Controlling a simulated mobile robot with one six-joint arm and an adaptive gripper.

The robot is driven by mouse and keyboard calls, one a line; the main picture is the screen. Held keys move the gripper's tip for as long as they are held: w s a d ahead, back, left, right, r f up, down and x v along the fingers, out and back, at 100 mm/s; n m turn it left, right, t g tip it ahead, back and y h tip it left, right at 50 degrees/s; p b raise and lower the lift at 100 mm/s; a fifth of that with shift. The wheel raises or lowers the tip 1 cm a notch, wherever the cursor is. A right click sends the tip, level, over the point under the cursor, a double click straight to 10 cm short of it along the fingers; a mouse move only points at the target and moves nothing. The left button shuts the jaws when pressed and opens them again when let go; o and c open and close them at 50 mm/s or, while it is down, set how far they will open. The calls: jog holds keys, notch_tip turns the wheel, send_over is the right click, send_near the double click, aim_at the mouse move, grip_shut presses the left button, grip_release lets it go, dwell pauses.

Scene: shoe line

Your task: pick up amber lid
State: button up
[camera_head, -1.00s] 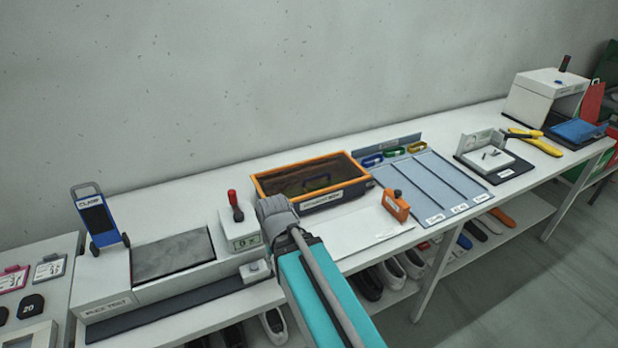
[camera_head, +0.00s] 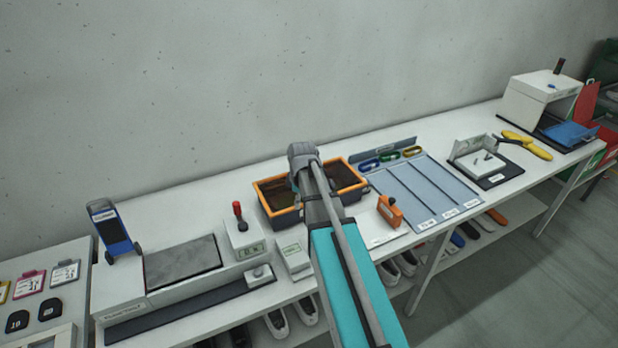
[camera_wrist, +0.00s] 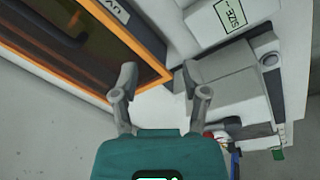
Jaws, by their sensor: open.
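The amber lid (camera_head: 276,194) is a dark, see-through amber panel inside the orange rim of a dark bin (camera_head: 285,217) on the bench. My arm crosses in front and hides its middle. In the wrist view the lid (camera_wrist: 110,55) lies at upper left, with a dark handle (camera_wrist: 68,32) on it. My gripper (camera_wrist: 160,76) is open and empty, its fingertips near one corner of the orange rim. In the head view its wrist shows over the bin's back side, and the fingers are hidden. I cannot tell the height above the lid.
An orange-handled tool (camera_head: 389,210) and a blue-grey divided tray (camera_head: 425,190) stand right. The wall is close behind.

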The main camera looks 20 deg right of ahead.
jog(key=w+d+r+n+p, duration=0.5)
jog(key=w+d+r+n, duration=0.1)
jog(key=d, duration=0.5)
jog(key=shift+w+r+n+t, duration=0.35)
jog(key=shift+w+n, duration=0.35)
jog(key=shift+w, duration=0.3)
jog(key=shift+d+f, duration=0.1)
jog(key=shift+f, duration=0.1)
jog(key=f+b, duration=0.2)
jog(key=w+f+b, duration=0.1)
jog(key=f+b, duration=0.5)
jog(key=shift+w+f, duration=0.1)
jog(key=shift+w, duration=0.25)
jog(key=shift+w+f+b, duration=0.25)
jog(key=shift+f+b, duration=1.05)
jog(key=shift+w+f+b, duration=0.25)
jog(key=shift+f+b, duration=1)
jog(key=shift+b, duration=0.05)
jog(key=shift+c, duration=0.3)
grip_shut()
